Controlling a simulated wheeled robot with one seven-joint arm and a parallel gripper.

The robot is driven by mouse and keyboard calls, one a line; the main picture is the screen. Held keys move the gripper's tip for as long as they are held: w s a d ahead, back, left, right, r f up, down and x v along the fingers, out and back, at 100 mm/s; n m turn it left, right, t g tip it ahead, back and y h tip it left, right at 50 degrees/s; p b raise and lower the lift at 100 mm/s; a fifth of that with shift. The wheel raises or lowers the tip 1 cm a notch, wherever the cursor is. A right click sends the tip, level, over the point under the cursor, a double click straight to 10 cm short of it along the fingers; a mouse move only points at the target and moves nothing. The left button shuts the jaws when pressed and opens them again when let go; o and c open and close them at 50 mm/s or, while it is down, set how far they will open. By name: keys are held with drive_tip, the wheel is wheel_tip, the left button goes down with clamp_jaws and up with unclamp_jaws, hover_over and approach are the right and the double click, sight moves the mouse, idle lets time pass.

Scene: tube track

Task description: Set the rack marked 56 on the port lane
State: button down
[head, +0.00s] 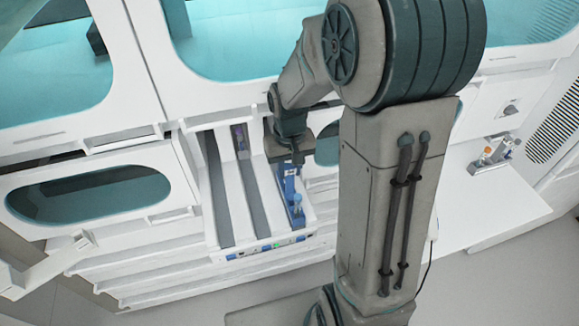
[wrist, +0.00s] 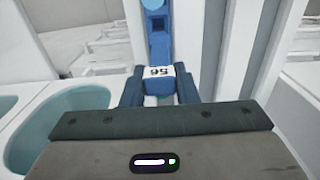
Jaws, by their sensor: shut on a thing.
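A blue rack (head: 289,186) with a blue-capped tube lies lengthwise over the right-hand lane of the white track unit (head: 222,180) in the head view. In the wrist view the rack (wrist: 160,45) runs away from me, and its white label (wrist: 159,71) reads 56 upside down. My gripper (wrist: 160,90) is shut on the rack's near end, a finger on each side; it also shows in the head view (head: 288,160). I cannot tell whether the rack touches the lane. The left lane (head: 218,190) looks empty. No lane name is readable.
A small holder with tubes (head: 492,156) stands on the white counter (head: 490,205) at right. White cabinets with teal windows rise behind the track.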

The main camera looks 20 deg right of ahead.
drive_tip(key=shift+f, duration=0.35)
drive_tip(key=c, duration=1.1)
unclamp_jaws()
drive_tip(key=shift+o, duration=0.2)
wheel_tip(320, 180, up, 14)
drive_tip(key=shift+b, duration=0.4)
drive_tip(key=shift+s, duration=0.1)
drive_tip(key=s+f+t, duration=0.2)
drive_tip(key=s+t, duration=0.1)
drive_tip(key=s, duration=1.1)
drive_tip(key=shift+s, duration=0.2)
